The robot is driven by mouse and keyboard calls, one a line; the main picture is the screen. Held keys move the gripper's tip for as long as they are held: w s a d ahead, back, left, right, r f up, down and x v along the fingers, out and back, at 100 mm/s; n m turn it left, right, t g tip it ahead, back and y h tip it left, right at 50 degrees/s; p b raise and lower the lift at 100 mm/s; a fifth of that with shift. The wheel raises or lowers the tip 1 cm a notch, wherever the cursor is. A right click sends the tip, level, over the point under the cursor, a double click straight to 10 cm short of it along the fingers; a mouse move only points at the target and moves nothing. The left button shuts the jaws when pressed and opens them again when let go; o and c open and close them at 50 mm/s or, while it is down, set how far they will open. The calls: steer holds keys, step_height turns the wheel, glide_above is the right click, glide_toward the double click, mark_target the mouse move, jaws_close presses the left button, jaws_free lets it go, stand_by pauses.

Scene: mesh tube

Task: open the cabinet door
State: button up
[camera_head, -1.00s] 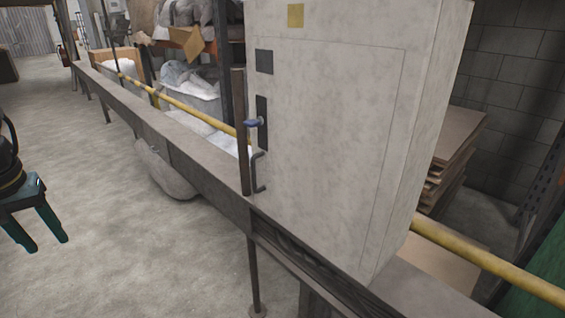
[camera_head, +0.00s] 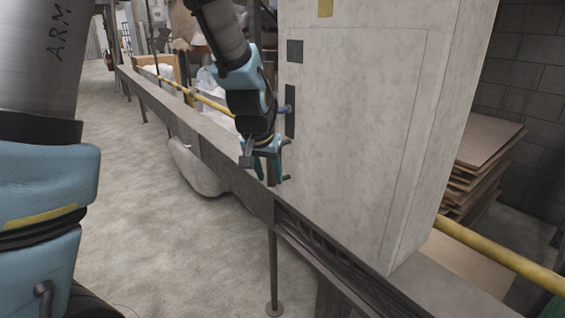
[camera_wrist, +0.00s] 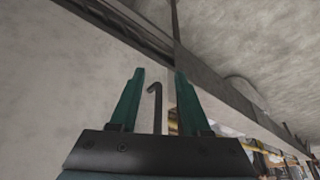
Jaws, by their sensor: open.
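The pale grey cabinet (camera_head: 455,90) stands upright on a metal beam in the head view. Its door (camera_head: 350,120) sits flush in the front face and looks closed. A blue-tipped latch (camera_head: 284,108) on a dark plate is on the door's left side.
The long metal beam (camera_head: 160,115) runs under the cabinet and away to the far left. A yellow rail (camera_head: 500,262) runs behind the cabinet. Stacked boards (camera_head: 487,155) lie to the right. The concrete floor (camera_head: 170,240) left of the beam is open.

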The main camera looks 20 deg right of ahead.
steer(key=w+d+p, duration=0.1)
steer(key=w+d, duration=0.4)
steer(key=shift+w+d+p, duration=0.15)
steer(key=shift+w+p, duration=0.2)
steer(key=shift+w+d+f, duration=0.15)
steer(key=shift+f, duration=0.4)
steer(key=shift+c, duration=0.2)
jaws_close()
stand_by(0.5)
